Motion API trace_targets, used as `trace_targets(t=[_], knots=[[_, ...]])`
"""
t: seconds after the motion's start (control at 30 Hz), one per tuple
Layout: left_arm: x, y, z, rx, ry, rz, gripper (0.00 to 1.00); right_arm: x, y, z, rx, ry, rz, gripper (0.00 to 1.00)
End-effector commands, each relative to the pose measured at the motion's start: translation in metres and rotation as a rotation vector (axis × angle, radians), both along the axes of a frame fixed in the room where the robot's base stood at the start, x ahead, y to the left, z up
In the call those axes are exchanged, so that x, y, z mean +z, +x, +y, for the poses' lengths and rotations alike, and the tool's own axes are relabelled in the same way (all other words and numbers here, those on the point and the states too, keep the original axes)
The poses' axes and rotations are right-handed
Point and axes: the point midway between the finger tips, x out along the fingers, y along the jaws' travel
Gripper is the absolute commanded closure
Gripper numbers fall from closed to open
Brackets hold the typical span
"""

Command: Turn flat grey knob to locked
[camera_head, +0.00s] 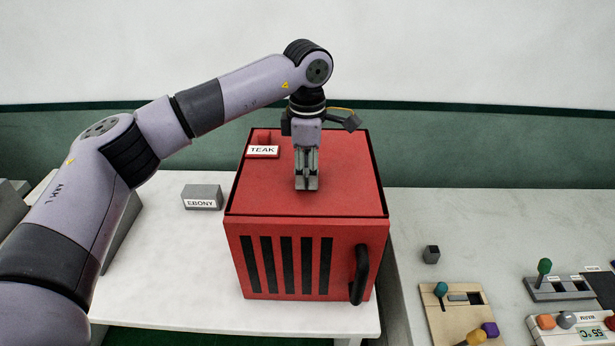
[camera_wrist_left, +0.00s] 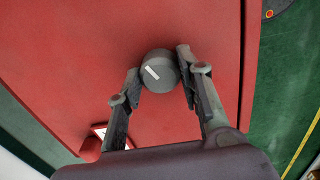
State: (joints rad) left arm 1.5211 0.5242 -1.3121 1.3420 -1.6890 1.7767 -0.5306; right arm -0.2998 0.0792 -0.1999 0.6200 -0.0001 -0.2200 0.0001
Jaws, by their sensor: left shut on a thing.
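The flat grey knob (camera_wrist_left: 157,78) is round with a white pointer mark and sits on the top face of the red box (camera_head: 308,258). In the left wrist view it lies between the two fingers of my left gripper (camera_wrist_left: 160,70), which is shut on it. The white mark runs slantwise in that view. In the head view my left gripper (camera_head: 307,186) points straight down onto the box top and hides the knob. No markings for locked can be read around the knob. My right gripper is not in view.
A red piece labelled TEAK (camera_head: 263,150) stands on the box top, behind and left of the gripper. A black handle (camera_head: 360,274) juts from the box front. A grey EBONY block (camera_head: 201,197) lies left. Right are a small dark cube (camera_head: 431,254) and panels with coloured knobs.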

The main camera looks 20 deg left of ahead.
Motion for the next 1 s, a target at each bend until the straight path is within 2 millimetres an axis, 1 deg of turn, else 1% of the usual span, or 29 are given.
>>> trace_targets(t=[0.03, 0.1, 0.3, 0.5, 0.7, 1.0], knots=[[-0.001, 0.001, 0.000, -0.041, -0.002, -0.005, 0.94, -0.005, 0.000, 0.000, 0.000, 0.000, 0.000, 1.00], [0.000, 0.001, 0.000, -0.103, -0.003, -0.004, 0.94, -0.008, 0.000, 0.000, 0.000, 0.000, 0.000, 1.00], [0.001, 0.001, 0.000, -0.256, -0.002, -0.004, 0.94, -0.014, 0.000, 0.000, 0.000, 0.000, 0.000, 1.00], [0.001, 0.001, 0.000, -0.365, -0.002, -0.005, 0.94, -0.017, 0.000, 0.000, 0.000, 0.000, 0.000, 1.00], [0.002, 0.001, 0.000, -0.426, -0.002, -0.004, 0.94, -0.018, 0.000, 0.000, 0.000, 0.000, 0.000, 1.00], [0.002, 0.001, 0.000, -0.451, -0.001, -0.005, 0.94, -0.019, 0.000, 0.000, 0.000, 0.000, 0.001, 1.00]])
